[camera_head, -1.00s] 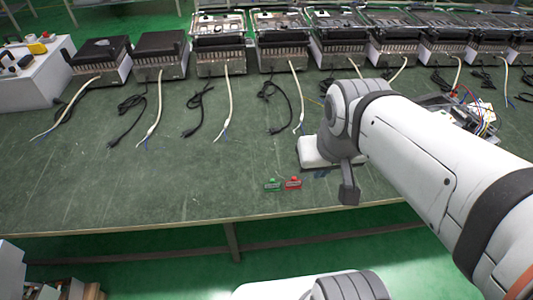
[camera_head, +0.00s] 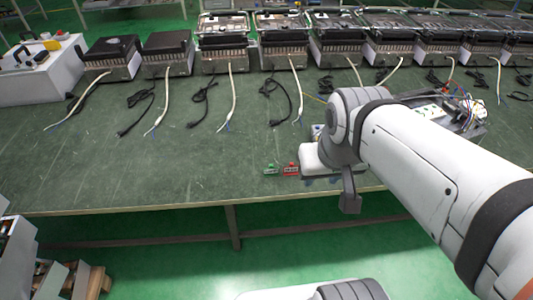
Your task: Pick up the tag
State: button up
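Two small tags lie side by side near the table's front edge: a green tag (camera_head: 271,169) on the left and a red tag (camera_head: 291,169) on the right. The wrist of my white arm is just right of the red tag, very close to it in the picture. My gripper's fingers cannot be made out; the arm's end hides them and the table surface behind it. Whether anything is in the gripper cannot be seen.
The green table (camera_head: 120,175) is clear to the left of the tags. Several heating units (camera_head: 222,50) line the back, with white and black cables reaching forward. A wired device (camera_head: 462,112) is at the right behind my arm. A white case (camera_head: 38,75) stands at the far left.

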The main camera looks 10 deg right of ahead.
aim_at(271, 171)
jog(key=u, duration=0.15)
jog(key=i, duration=1)
jog(key=u, duration=0.35)
